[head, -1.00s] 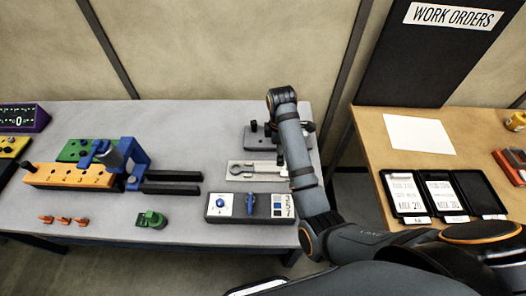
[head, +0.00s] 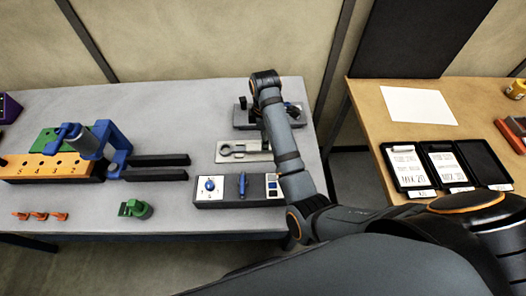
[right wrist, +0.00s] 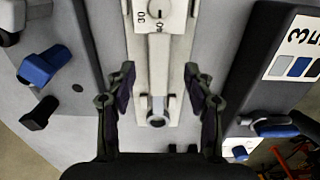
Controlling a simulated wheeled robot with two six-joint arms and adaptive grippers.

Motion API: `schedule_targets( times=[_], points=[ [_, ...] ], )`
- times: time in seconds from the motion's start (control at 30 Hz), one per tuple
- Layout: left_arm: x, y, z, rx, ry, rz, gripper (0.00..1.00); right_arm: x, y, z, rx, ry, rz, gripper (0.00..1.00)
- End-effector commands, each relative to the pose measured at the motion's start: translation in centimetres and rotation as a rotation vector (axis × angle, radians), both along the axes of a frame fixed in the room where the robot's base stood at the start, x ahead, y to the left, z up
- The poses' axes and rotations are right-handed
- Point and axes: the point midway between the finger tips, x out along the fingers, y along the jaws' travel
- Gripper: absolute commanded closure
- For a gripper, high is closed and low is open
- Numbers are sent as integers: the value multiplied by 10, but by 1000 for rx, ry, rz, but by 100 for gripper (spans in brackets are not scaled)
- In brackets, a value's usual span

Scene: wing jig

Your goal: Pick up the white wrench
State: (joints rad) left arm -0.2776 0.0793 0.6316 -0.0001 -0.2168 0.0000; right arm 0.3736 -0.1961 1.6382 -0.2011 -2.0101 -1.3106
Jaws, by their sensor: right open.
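In the head view a pale wrench-shaped piece (head: 238,148) lies in a light flat tray (head: 224,158) on the grey table, partly covered by my right arm. In the right wrist view the tray (right wrist: 137,80) runs up the middle. A pale shaft (right wrist: 158,65) with a numbered white part (right wrist: 157,14) at the top and a small ring (right wrist: 157,111) at the lower end lies along it. My right gripper (right wrist: 161,98) is open, one finger on each side of the tray, with nothing gripped. In the head view it is mostly hidden behind the arm. My left gripper is out of view.
A control box (head: 218,201) with blue controls lies in front of the tray, and a grey fixture (head: 241,119) behind it. An orange block (head: 50,166) and blue clamp (head: 110,140) stand left. A wooden table (head: 365,95) with clipboards is right.

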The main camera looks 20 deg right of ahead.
Motion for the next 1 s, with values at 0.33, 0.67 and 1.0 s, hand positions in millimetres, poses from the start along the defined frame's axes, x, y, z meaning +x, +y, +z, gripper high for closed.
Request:
schedule_targets(
  times=[0.33, 0.67, 1.0],
  points=[
    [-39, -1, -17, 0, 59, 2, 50, 0, 2, -37, 0, -1, 0, 47],
    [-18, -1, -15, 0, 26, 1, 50, 0, 2, -37, -1, 0, 0, 81],
    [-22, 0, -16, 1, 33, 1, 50, 0, 3, -37, -1, 0, 0, 100]
  ],
)
